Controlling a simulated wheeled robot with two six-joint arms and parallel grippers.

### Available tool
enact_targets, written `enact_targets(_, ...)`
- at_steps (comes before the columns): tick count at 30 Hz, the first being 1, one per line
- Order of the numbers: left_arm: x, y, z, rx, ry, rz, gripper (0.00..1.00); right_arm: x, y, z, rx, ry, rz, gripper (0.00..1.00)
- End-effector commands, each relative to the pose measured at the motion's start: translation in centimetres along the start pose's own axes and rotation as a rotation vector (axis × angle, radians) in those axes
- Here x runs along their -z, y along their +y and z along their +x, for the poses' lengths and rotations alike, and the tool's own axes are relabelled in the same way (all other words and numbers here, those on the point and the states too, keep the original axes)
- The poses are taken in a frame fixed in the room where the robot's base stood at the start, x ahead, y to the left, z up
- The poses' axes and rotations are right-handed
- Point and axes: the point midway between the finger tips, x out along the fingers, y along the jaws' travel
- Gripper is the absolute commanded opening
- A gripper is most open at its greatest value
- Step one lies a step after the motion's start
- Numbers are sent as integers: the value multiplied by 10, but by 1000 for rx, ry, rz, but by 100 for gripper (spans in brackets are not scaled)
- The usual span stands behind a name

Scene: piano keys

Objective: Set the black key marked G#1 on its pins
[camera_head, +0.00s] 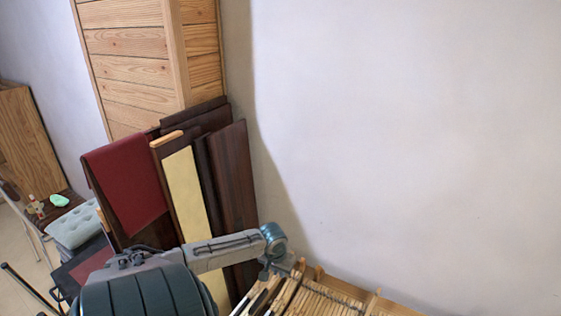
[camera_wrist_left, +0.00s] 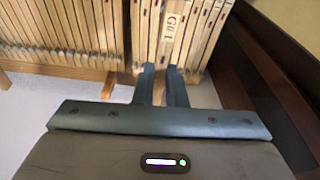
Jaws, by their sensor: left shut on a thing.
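The key marked G#1 (camera_wrist_left: 172,24) shows in the left wrist view as a pale wooden stick with its label facing me. It stands among similar key sticks, at the top middle. My left gripper (camera_wrist_left: 161,70) is shut on the near end of this key, with one finger on each side. In the head view my left gripper (camera_head: 268,272) is small, at the left end of the row of keys (camera_head: 322,297). The pins under the key are hidden, and I cannot tell whether it rests on them. My right gripper is not in view.
More key sticks (camera_wrist_left: 50,30) stand in a wooden rack at the left of the wrist view. A dark wooden side (camera_wrist_left: 265,70) runs along the right. In the head view dark panels (camera_head: 232,170) and a red cloth (camera_head: 125,185) lean near the wall.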

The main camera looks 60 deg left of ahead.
Motion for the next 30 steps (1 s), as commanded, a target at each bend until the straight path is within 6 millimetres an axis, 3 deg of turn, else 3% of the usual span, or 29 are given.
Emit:
enact_targets(10,-4,0,14,0,-1,0,0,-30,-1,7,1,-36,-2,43)
enact_targets(22,-11,0,45,1,0,1,0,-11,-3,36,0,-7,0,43)
enact_targets(30,-15,1,61,0,-1,-1,0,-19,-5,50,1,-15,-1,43)
